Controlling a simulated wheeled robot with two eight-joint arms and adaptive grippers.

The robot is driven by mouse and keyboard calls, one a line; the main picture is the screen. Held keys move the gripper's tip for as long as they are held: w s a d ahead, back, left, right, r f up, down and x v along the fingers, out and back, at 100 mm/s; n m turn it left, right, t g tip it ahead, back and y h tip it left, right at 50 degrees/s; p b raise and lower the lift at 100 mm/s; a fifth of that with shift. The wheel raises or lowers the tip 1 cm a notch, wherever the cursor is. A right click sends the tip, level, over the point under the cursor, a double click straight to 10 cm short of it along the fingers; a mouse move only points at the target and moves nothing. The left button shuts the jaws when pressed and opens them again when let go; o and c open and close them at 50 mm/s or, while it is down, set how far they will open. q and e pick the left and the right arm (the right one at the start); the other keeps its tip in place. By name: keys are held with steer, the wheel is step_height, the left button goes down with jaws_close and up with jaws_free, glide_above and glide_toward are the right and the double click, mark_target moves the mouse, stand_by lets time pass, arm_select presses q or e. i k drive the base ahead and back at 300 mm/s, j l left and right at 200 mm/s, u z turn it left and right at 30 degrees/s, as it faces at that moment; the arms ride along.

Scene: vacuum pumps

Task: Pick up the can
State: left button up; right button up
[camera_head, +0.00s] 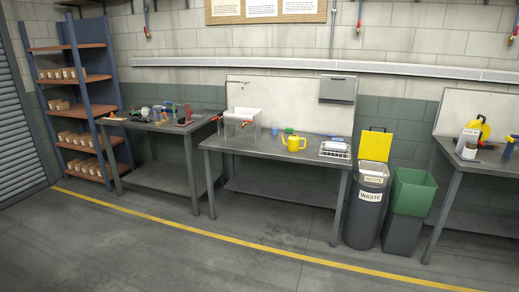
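A yellow can with a spout and handle (294,143), like a small watering can, stands upright on the middle metal table (256,149). It is right of the table's centre, with a small green object just behind it. On the right table, a yellow container (483,125) and a pale container (467,137) also stand. Neither of my grippers is in view, and nothing is touching the yellow can.
A white sink (241,122) and a dish rack (335,149) flank the can. Bins stand right of the table: a grey waste bin (369,208) and a green one (412,191). A shelf rack (80,76) stands left. The floor in front (200,255) is clear.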

mark_target(293, 144)
steer(key=i, duration=2.4)
steer(key=i+z, duration=0.25)
steer(key=i, duration=0.2)
steer(key=i+j+z, duration=0.25)
steer(key=i, duration=0.15)
steer(key=i+j+z, duration=0.65)
steer(key=i+z, duration=0.15)
steer(key=i+j+z, duration=0.45)
steer(key=k+j, duration=0.05)
steer(key=j, duration=0.05)
